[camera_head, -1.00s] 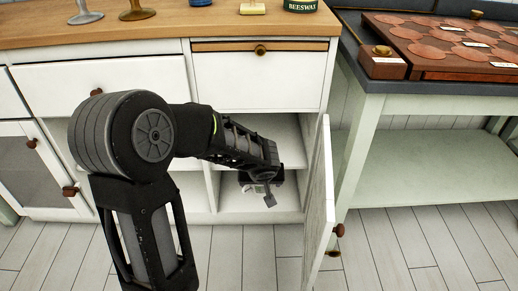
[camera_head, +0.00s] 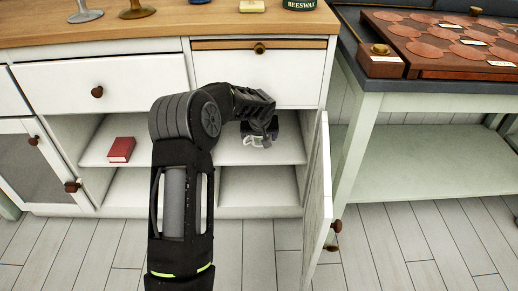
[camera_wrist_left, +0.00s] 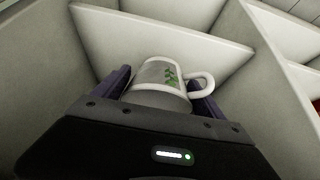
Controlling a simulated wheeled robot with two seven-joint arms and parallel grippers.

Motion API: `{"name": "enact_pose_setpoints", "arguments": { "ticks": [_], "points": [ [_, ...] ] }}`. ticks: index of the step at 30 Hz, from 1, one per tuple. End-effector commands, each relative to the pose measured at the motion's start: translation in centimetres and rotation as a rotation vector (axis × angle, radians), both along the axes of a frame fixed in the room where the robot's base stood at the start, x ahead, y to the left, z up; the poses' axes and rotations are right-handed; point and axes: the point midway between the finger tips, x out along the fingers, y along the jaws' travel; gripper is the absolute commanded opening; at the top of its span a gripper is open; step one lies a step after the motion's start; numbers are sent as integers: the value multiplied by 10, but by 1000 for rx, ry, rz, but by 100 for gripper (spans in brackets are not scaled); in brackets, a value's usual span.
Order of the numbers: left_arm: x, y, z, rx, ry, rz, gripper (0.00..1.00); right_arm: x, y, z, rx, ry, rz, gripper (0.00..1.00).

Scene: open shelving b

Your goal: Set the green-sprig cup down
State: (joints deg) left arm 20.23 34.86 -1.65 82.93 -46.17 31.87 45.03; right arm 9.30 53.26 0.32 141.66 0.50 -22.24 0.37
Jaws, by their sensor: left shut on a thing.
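The green-sprig cup (camera_wrist_left: 163,80) is white with a grey band and a green sprig, its handle to the right in the left wrist view. My left gripper (camera_wrist_left: 160,92) is shut on it, a finger on each side. In the head view my left gripper (camera_head: 262,138) is inside the open right cabinet bay, around the level of the upper shelf (camera_head: 225,151). The cup (camera_head: 254,141) shows only in part under the gripper there. I cannot tell whether the cup touches the shelf. My right gripper is not in view.
The cabinet door (camera_head: 318,190) stands open at the right of the bay. A red book (camera_head: 121,149) lies on the shelf further left. The lower compartment (camera_head: 258,185) looks empty.

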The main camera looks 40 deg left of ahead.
Motion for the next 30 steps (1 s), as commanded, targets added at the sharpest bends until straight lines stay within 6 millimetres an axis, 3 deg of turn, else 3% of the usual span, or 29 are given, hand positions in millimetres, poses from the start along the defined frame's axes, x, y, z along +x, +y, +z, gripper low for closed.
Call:
{"name": "enact_pose_setpoints", "arguments": {
  "ticks": [4, 16, 24, 30],
  "points": [
    [1, 1, -19, -1, 1, 0, 34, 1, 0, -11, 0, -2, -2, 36],
    [1, 1, -23, 1, 0, -1, 34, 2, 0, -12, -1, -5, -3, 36],
    [1, 1, -65, -1, 1, 0, 34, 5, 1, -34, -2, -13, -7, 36],
    [8, 6, -70, 1, -2, 0, 34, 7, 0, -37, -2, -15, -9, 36]
  ]
}}
